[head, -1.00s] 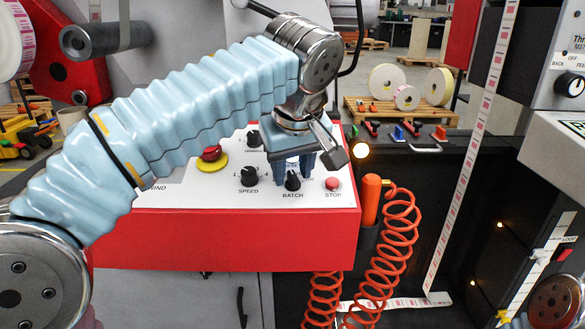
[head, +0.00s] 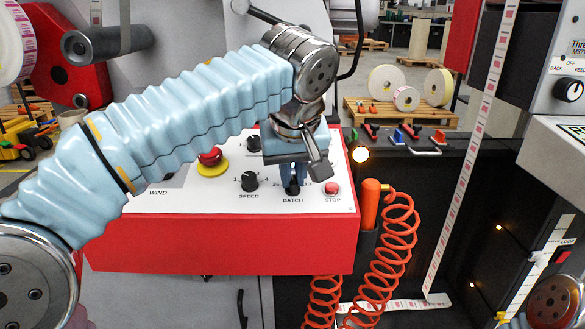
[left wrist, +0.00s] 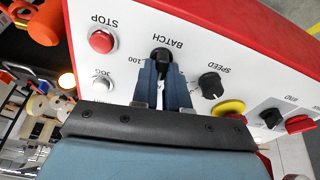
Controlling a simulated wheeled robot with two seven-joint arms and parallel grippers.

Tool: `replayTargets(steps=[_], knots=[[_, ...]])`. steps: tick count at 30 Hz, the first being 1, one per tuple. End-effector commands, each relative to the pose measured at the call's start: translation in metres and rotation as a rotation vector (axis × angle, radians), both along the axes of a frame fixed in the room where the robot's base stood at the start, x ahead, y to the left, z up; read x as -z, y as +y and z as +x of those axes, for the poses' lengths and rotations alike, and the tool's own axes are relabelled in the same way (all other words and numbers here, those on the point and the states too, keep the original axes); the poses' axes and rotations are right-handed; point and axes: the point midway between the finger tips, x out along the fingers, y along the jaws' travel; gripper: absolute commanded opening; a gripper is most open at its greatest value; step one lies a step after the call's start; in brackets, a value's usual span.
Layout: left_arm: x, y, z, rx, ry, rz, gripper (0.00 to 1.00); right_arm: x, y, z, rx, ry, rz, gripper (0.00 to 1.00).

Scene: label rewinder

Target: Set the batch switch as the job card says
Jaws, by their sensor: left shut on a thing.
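The batch switch (head: 292,193) is a black knob on the white panel face, above the word BATCH. It also shows in the left wrist view (left wrist: 161,55), with the number 100 beside it. My left gripper (head: 292,176) comes down on it from above, and its blue fingers (left wrist: 162,73) are shut on the knob's sides. The fingers and wrist hide part of the dial, so I cannot read the pointer's setting. I cannot make out a job card. My right gripper is not in view.
The speed knob (head: 249,181) is left of the batch switch and the red stop button (head: 332,188) is right of it. A red mushroom button on a yellow base (head: 211,168) is further left. An orange coiled hose (head: 390,240) hangs right of the panel.

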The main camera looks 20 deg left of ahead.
Motion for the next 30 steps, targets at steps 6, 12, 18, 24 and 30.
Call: replayTargets(steps=[6, 12, 18, 24, 30], knots=[[-0.002, 0.000, 0.000, 0.167, 0.015, 0.045, 0.00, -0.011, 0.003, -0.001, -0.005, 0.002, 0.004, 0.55], [-0.002, -0.001, 0.000, 0.306, 0.026, 0.081, 0.00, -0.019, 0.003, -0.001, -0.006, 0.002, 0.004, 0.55], [-0.001, -0.001, 0.000, 0.409, 0.035, 0.110, 0.00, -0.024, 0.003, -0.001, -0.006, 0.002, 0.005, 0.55], [0.000, -0.001, 0.000, 0.464, 0.038, 0.125, 0.00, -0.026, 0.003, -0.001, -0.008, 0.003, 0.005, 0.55], [0.001, -0.001, 0.000, 0.482, 0.039, 0.130, 0.00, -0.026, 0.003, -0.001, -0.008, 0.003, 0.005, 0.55]])
